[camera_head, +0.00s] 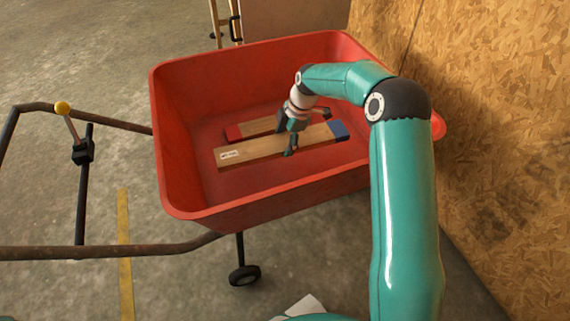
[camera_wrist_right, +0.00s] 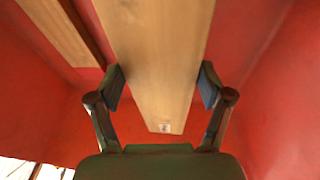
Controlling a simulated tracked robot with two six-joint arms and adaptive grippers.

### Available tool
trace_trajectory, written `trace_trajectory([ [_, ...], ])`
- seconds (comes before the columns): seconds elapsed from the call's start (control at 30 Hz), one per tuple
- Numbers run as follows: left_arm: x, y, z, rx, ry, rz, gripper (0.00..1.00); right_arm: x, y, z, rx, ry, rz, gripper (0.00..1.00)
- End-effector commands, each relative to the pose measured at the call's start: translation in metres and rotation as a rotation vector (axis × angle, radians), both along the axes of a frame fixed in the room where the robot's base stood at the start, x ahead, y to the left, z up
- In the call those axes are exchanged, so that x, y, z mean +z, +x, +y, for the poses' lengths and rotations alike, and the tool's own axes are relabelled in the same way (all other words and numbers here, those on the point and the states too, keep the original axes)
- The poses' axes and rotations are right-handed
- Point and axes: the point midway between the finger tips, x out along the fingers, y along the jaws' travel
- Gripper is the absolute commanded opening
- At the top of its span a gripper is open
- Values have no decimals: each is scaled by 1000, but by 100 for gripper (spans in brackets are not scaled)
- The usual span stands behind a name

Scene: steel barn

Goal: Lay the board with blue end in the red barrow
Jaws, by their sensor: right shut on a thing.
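The board with blue end (camera_head: 255,151) is pale wood with a small label at its left end and a blue right end. It lies inside the outline of the red barrow (camera_head: 190,212), slanting slightly up to the right. My right gripper (camera_head: 287,139) is shut on it near its middle, one finger on each long side. In the right wrist view the board (camera_wrist_right: 155,60) runs between the fingers (camera_wrist_right: 160,86). I cannot tell whether its underside touches the barrow's floor. My left gripper is not in view.
A second board with a red end (camera_head: 250,127) lies in the barrow just behind the held one; it also shows in the right wrist view (camera_wrist_right: 58,30). A chipboard wall (camera_head: 500,120) stands close on the right.

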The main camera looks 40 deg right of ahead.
Motion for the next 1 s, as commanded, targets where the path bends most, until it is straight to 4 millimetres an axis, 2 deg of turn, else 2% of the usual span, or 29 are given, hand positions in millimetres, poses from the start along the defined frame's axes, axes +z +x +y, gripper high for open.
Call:
trace_trajectory([
  [0.03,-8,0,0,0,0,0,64,-15,0,0,0,0,1,12],
  [0.1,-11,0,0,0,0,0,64,-26,1,0,0,0,0,12],
  [0.4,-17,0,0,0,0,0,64,-47,1,1,2,0,0,12],
  [0.7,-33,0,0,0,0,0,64,-93,1,1,2,0,0,12],
  [0.97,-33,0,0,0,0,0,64,-96,1,1,2,-1,-1,12],
  [1.0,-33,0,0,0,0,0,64,-97,1,2,2,0,1,84],
])
